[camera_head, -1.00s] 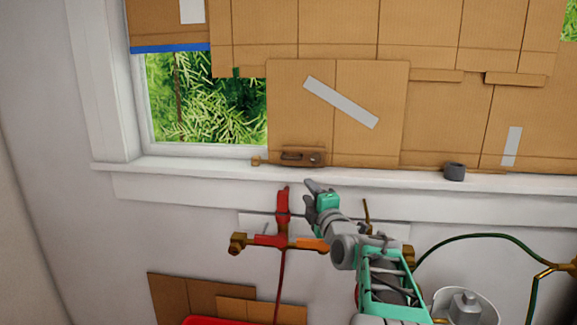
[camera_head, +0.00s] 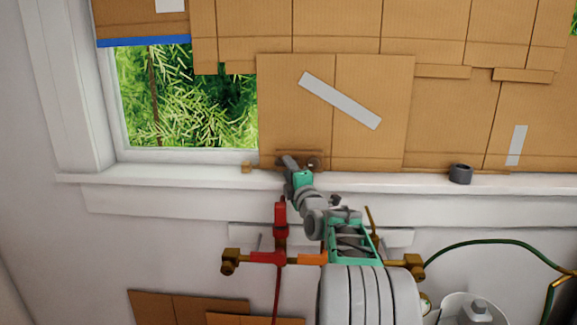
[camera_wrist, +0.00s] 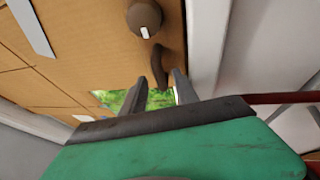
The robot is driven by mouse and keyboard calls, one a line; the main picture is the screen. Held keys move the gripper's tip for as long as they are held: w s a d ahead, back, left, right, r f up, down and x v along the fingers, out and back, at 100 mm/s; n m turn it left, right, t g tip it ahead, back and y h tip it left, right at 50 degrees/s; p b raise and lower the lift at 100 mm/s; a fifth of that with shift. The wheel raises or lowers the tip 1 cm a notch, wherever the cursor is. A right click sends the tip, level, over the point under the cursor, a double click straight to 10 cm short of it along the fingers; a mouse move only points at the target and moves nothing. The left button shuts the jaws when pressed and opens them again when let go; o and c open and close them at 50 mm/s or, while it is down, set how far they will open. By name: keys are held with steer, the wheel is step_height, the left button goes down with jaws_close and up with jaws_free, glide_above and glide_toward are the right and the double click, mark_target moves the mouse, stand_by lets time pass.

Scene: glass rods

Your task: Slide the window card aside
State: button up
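The window card (camera_head: 375,85) is a brown cardboard panel with a diagonal grey tape strip. It covers the window just right of the open pane, and a dark handle (camera_head: 314,163) is fixed at its lower left. My gripper (camera_head: 287,161) is at the card's lower left, in front of the handle. In the wrist view its two fingers (camera_wrist: 168,78) are apart, with their tips close to the bar. Whether they touch it, I cannot tell.
The uncovered pane (camera_head: 180,100) shows green foliage left of the card. Red and brass pipework (camera_head: 279,225) is under the sill, near my arm.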

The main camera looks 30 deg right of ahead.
steer(key=shift+w, duration=0.2)
steer(key=shift+d, duration=0.1)
steer(key=shift+c, duration=0.6)
jaws_close()
stand_by(0.6)
